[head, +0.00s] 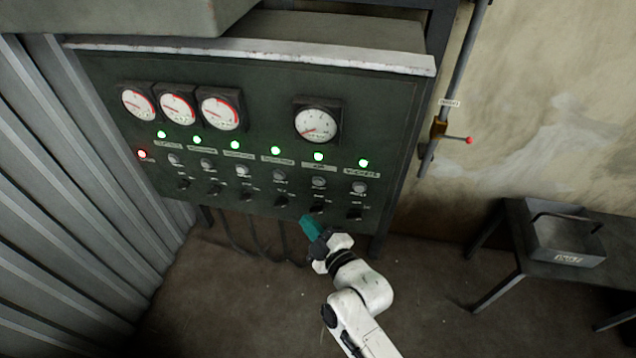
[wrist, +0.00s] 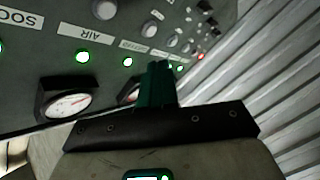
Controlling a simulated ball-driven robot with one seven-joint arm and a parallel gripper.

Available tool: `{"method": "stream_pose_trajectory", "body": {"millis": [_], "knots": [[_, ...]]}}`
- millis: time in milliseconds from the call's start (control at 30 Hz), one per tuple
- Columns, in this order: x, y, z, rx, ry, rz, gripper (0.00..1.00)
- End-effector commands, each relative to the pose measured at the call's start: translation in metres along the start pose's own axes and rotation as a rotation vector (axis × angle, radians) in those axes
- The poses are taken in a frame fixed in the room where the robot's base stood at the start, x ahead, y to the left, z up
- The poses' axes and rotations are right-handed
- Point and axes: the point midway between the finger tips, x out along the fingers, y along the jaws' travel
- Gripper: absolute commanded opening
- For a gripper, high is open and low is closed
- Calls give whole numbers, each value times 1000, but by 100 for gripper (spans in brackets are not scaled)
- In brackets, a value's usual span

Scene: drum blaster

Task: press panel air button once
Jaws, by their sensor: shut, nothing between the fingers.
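The dark green control panel (head: 255,60) carries a row of grey round buttons under green lamps. In the wrist view the panel appears turned over, and the AIR label (wrist: 82,31) is readable beside a green lamp (wrist: 82,56). The grey air button (wrist: 104,9) is at that view's top edge. In the head view the air button (head: 319,183) is second from the right, above a dark knob. My gripper (head: 309,224), with teal fingers, is shut and empty, just below the air column in the head view. The wrist view also shows its fingers (wrist: 157,80). Contact with the panel cannot be told.
Gauges (head: 317,120) sit above the lamps. A red lamp (head: 142,154) glows at the panel's left end. A corrugated wall (head: 60,180) stands at left. A red-tipped lever (head: 455,138) is on the right wall. A grey tray (head: 565,240) sits on a low table at right.

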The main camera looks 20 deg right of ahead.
Motion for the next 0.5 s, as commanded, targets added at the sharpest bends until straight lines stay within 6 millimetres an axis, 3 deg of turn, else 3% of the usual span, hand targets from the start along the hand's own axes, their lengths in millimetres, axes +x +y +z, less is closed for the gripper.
{"method": "stream_pose_trajectory", "body": {"millis": [500], "knots": [[33,21,27,1,-1,5,0]]}}
